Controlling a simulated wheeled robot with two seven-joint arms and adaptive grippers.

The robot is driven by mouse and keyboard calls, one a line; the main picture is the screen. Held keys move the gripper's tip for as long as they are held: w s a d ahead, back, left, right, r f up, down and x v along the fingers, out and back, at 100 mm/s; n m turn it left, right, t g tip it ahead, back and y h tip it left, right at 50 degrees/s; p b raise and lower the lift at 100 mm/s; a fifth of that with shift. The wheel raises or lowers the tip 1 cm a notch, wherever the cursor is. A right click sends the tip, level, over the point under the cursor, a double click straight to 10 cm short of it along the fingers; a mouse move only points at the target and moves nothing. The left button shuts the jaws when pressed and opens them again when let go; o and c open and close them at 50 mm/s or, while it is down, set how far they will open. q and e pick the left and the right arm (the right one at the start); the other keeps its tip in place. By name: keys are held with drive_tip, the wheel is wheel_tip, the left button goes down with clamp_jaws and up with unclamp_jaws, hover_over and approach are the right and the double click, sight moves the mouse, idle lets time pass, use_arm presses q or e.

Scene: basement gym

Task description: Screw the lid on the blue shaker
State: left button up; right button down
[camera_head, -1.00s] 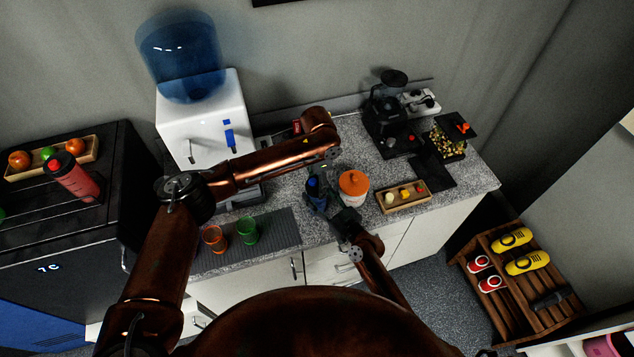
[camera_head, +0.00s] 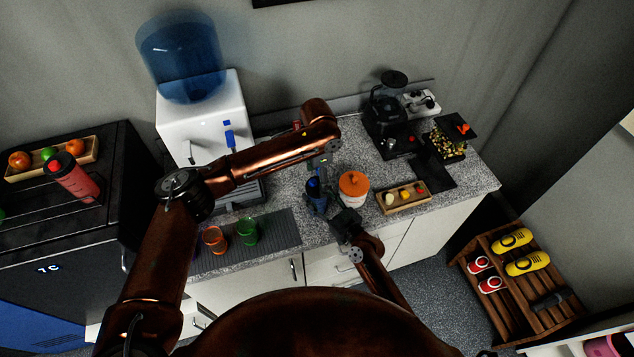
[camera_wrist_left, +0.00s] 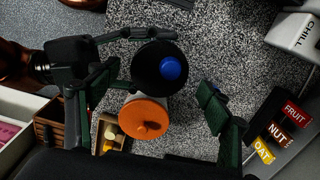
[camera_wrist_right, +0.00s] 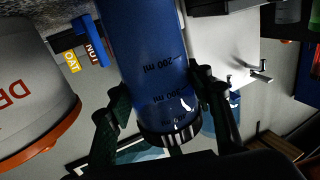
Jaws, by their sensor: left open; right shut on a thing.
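The blue shaker (camera_head: 315,198) stands upright on the counter, left of the orange-lidded canister. Its translucent blue body (camera_wrist_right: 150,50) with black ml markings fills the right wrist view, which looks upside down. The black lid (camera_wrist_left: 150,78) with its blue cap (camera_wrist_left: 170,68) sits at the shaker's top; how tightly it is seated cannot be told. My right gripper (camera_wrist_right: 165,100) is shut on the shaker, a finger on each side. My left gripper (camera_wrist_left: 155,95) is open above it, its fingers apart on either side of the lid and not touching it.
The canister (camera_head: 354,188) stands close at the shaker's right, with a wooden snack tray (camera_head: 405,198) beyond. Orange (camera_head: 214,239) and green (camera_head: 247,231) cups stand on a dark mat at the left. The water dispenser (camera_head: 200,115) is behind them. A coffee machine (camera_head: 390,105) stands back right.

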use_arm(q)
drive_tip(key=shift+r, duration=0.9)
drive_tip(key=shift+c, duration=0.2)
wheel_tip(320, 180, up, 2)
drive_tip(key=shift+n, duration=1)
drive_tip(key=shift+r+n, duration=0.75)
drive_tip(key=shift+n, duration=0.25)
drive_tip(key=shift+f, duration=0.1)
drive_tip(key=shift+f, duration=3.95)
drive_tip(key=shift+c, duration=0.7)
